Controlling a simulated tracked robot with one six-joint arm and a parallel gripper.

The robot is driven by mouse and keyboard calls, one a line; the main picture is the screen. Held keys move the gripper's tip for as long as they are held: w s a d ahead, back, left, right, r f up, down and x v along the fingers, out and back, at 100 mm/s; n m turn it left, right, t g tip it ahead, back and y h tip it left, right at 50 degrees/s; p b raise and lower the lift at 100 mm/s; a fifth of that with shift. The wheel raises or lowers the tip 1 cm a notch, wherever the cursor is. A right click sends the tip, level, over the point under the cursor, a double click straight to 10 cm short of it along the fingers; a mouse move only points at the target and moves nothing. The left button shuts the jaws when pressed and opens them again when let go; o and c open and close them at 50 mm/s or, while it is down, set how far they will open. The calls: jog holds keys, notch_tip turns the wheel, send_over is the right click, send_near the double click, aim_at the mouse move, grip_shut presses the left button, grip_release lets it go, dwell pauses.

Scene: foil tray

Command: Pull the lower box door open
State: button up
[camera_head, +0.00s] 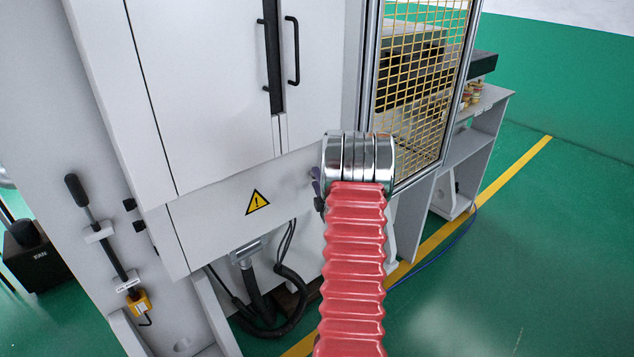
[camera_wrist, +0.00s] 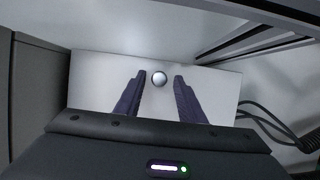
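In the wrist view, a pale rectangular panel (camera_wrist: 93,82) with a round silver knob (camera_wrist: 159,78) lies in front of my gripper (camera_wrist: 160,80). I take it for the lower box door; no gap shows along its edges. The two dark purple fingers are apart, one on each side of the knob, with clear space to both. I cannot tell how deep the knob sits between them. In the head view, the lower white box front (camera_head: 215,222) carries a yellow warning triangle. My red arm hides the knob and nearly all of the gripper there.
Above are tall white doors with black handles (camera_head: 293,50). A yellow mesh guard (camera_head: 425,75) stands to the right of my arm. Black cables (camera_head: 290,285) hang below the box. A lever (camera_head: 100,225) is on the left. Green floor at the right is free.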

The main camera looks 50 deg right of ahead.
grip_shut()
jog(key=shift+a+f, duration=0.1)
jog(key=shift+a, duration=0.1)
dwell(0.4)
